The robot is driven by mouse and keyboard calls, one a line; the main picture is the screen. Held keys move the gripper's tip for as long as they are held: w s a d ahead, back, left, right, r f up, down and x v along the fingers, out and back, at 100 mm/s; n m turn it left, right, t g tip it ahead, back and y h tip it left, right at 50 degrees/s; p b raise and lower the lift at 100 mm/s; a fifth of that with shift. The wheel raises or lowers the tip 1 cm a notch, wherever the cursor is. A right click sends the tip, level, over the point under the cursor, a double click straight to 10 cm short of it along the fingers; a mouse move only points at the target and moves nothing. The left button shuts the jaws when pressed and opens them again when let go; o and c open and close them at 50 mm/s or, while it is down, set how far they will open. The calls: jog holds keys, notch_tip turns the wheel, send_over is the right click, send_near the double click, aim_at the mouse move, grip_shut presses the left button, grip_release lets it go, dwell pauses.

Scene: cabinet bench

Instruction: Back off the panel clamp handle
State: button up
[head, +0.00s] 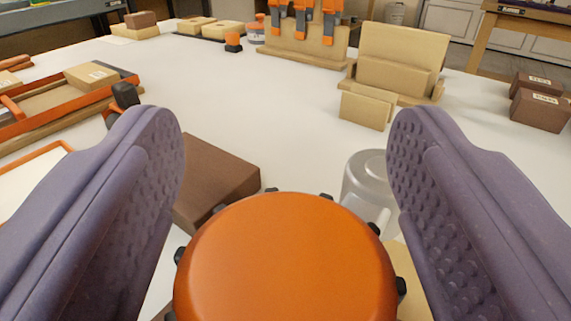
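A round orange knob (285,262) with black nubs around its rim fills the bottom middle of the head view. I take it to be the panel clamp handle; its lower part is cut off by the frame. My gripper (283,130) is open. Its two purple, dimpled fingers stand on the left and right of the knob, with gaps showing on both sides. Nothing is held between the fingers. The clamp's body and screw are hidden under the knob.
A brown block (217,178) and a clear container (370,180) lie just beyond the knob. Behind are a wooden holder (400,62), a rack of orange-handled tools (305,45) and dark brown boxes (540,108). An orange-edged tray (60,102) is left. The white bench's middle is clear.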

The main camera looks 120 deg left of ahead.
jog(key=shift+d, duration=0.1)
jog(key=p+v, duration=0.2)
jog(key=v, duration=0.5)
jog(key=shift+w+d, duration=0.2)
jog(key=shift+d, duration=0.05)
